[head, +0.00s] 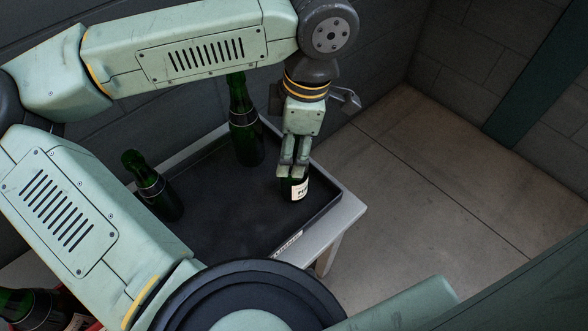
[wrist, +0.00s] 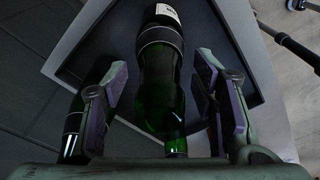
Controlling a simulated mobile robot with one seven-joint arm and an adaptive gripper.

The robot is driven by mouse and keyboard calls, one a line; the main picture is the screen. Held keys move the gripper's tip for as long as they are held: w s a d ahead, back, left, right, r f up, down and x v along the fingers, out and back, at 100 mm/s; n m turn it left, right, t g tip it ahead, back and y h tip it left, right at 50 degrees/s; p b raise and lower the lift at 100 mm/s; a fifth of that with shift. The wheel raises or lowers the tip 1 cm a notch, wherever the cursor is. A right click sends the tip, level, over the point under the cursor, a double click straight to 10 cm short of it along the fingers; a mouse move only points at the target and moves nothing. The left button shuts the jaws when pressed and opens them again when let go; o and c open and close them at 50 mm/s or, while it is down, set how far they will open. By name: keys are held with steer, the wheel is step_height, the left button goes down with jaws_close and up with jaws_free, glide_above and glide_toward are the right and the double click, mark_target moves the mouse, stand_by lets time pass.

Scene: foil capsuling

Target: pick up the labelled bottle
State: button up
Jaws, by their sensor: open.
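The labelled bottle (head: 299,190) is dark green with a white label and is at the right part of a dark tray (head: 225,215). In the head view my gripper (head: 291,172) is above it, and its fingers hide the bottle's upper part. In the wrist view the bottle (wrist: 160,85) lies between the two open fingers of my gripper (wrist: 160,78), with its white label at the top edge. A gap shows on each side, so the fingers appear apart from the glass.
Two other dark green bottles stand in the tray, one at the back (head: 245,130) and one at the left (head: 153,188). More bottles (head: 30,305) are at the lower left, by something red. The tray rests on a light table (head: 345,215). The floor to the right is clear.

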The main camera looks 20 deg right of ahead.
steer(key=shift+c, duration=0.2)
jaws_close()
stand_by(0.4)
